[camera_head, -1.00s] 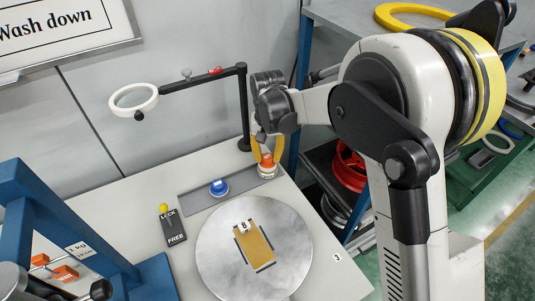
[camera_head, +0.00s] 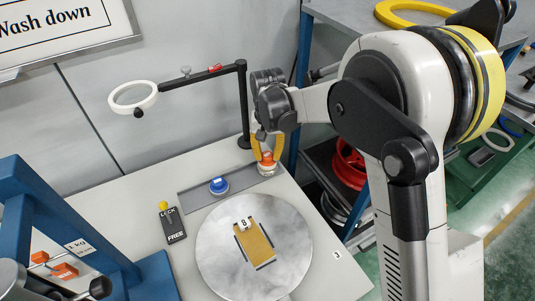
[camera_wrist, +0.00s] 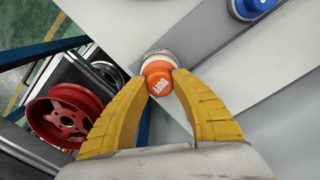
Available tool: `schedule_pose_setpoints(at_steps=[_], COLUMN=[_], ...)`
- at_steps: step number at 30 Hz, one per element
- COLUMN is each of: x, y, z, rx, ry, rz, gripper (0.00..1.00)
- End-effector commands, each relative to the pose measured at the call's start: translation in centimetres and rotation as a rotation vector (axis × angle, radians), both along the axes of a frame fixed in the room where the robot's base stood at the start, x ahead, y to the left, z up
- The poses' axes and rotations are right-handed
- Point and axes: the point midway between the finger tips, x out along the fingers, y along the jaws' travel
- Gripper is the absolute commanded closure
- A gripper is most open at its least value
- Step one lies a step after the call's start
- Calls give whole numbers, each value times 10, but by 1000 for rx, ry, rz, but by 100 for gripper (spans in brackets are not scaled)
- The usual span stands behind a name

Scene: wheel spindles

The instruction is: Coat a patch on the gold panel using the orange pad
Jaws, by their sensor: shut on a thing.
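The gold panel (camera_head: 255,246), marked B, lies on a round grey disc (camera_head: 214,262) with dark strips along its edges. The orange pad (camera_head: 267,158) has an orange knob on a pale round base and stands at the right end of a grey strip. My gripper (camera_head: 266,155) reaches down from above and its yellow fingers are shut on the orange knob. In the wrist view the fingertips (camera_wrist: 160,75) touch both sides of the orange knob (camera_wrist: 158,82), which carries white lettering. The pad's underside is hidden.
A blue-topped pad (camera_head: 218,186) stands on the same grey strip (camera_head: 195,204), left of the orange one. A LOCK/FREE lever (camera_head: 172,226) sits left of the disc. A black post (camera_head: 243,110) with a ring magnifier (camera_head: 133,97) rises behind my gripper. A blue frame stands at left.

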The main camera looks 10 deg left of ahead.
Motion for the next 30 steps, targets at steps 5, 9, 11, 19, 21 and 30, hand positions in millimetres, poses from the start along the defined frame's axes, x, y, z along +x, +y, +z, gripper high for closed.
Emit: schedule_pose_setpoints(at_steps=[5, 9, 11, 19, 21, 30], x=[0, 0, 0, 0, 0, 0], y=[0, 0, 0, 0, 0, 0], z=[-3, -4, -5, -6, -6, -7], rx=[0, 0, 0, 0, 0, 0], ry=[0, 0, 0, 0, 0, 0], rz=[0, 0, 0, 0, 0, 0], gripper=[100, 100, 100, 100, 100, 100])
